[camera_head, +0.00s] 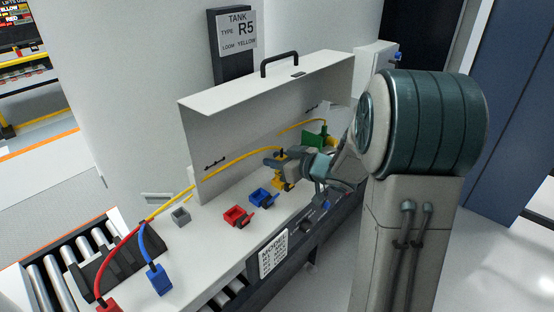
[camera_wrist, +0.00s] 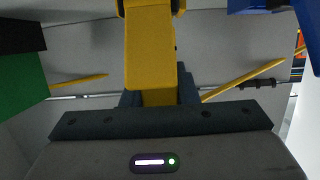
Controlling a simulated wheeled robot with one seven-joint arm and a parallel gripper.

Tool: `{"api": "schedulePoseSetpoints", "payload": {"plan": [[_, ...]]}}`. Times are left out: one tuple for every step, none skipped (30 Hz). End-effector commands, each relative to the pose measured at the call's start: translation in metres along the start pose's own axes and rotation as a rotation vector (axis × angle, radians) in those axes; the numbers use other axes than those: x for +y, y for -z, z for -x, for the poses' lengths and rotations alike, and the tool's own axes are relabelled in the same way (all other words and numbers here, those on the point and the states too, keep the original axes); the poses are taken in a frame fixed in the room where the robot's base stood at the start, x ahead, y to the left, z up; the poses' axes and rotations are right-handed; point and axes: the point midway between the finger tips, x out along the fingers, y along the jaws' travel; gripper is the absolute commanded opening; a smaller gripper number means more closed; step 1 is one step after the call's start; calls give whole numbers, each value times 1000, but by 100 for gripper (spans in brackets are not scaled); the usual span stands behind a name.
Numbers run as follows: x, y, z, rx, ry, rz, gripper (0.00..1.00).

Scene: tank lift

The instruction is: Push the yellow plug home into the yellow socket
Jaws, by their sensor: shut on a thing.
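My gripper (camera_head: 282,160) is shut on the yellow plug (camera_wrist: 150,55), which fills the middle of the wrist view between the two dark fingers. In the head view the plug is mostly hidden by the gripper, and a yellow cable runs to it from the left. The yellow socket (camera_head: 279,184) shows just below the gripper on the white bench top, partly covered. In the wrist view a wider yellow part (camera_wrist: 150,8) at the top edge, apparently the socket, meets the plug's far end. How deep the plug sits, I cannot tell.
A blue socket (camera_head: 260,197) and a red socket (camera_head: 236,215) sit to the left, each with a lever. A green block (camera_head: 313,141) is close on the right. A white panel (camera_head: 240,130) with a handle stands behind. Loose blue (camera_head: 159,280) and red (camera_head: 108,305) plugs are front left.

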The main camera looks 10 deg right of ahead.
Motion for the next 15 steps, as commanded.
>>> {"api": "schedulePoseSetpoints", "payload": {"plan": [[0,-2,-1,0,0,0,4],[0,-3,-1,0,0,0,4],[0,-4,-1,0,0,0,4],[0,-5,-2,0,0,0,4],[0,-6,-2,0,0,0,4],[0,-6,-2,0,0,0,4],[0,-7,-2,0,0,0,4],[0,-8,-2,0,0,0,4],[0,-9,-3,0,0,0,4],[0,-10,-3,0,0,0,4],[0,-10,-3,0,0,0,4],[0,-11,-4,0,0,0,4],[0,-12,-4,0,0,0,4],[0,-13,-4,0,0,0,4],[0,-14,-4,0,0,0,4]]}}
